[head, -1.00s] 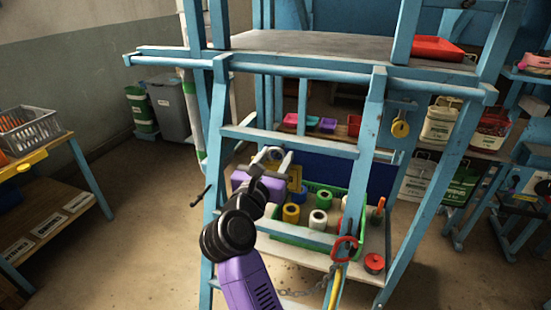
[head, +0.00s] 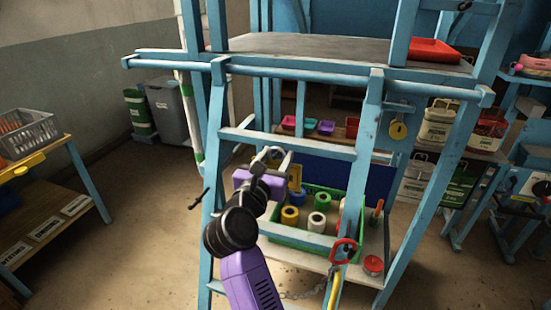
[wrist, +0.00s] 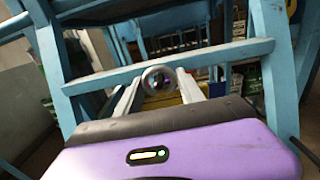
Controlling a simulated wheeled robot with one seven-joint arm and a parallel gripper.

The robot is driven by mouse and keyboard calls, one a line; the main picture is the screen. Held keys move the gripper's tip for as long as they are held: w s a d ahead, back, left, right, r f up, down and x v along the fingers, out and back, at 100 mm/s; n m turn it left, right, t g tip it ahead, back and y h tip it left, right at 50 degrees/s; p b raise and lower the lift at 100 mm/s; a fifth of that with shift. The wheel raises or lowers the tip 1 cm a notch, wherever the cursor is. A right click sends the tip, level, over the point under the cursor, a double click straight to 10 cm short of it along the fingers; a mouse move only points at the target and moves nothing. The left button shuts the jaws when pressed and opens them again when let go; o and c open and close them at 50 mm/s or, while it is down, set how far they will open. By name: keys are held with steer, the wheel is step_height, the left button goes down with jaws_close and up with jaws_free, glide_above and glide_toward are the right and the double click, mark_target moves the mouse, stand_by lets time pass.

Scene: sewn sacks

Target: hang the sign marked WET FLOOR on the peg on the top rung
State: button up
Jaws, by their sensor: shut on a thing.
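My gripper (head: 279,153) has a purple body and pale fingers, and it is at the ladder just below the blue top rung (head: 315,147). In the wrist view its two fingers (wrist: 160,92) reach toward the rung (wrist: 215,57). A yellow piece (wrist: 190,91) shows between and beyond the fingers. It looks like the held sign, mostly hidden; no lettering is readable. A round grey end (wrist: 158,81) sits between the fingers, just below the rung, and looks like the peg seen end-on. Whether the sign touches it, I cannot tell.
A green crate (head: 300,238) of coloured spools stands behind the ladder. A red clip (head: 344,250) with a chain hangs at the right rail. A dark rod (head: 198,199) sticks out at the left rail. A yellow padlock (head: 397,131) hangs at right. A shelf (head: 62,150) stands at left.

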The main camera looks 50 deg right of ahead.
steer(key=shift+w+d+f+b, duration=0.1)
steer(key=shift+f+b, duration=0.3)
steer(key=shift+b, duration=0.1)
stand_by(0.3)
stand_by(0.5)
steer(key=o, duration=1.3)
steer(key=shift+o, duration=0.2)
steer(key=b+v, duration=0.5)
steer(key=v, duration=0.4)
stand_by(0.6)
stand_by(0.6)
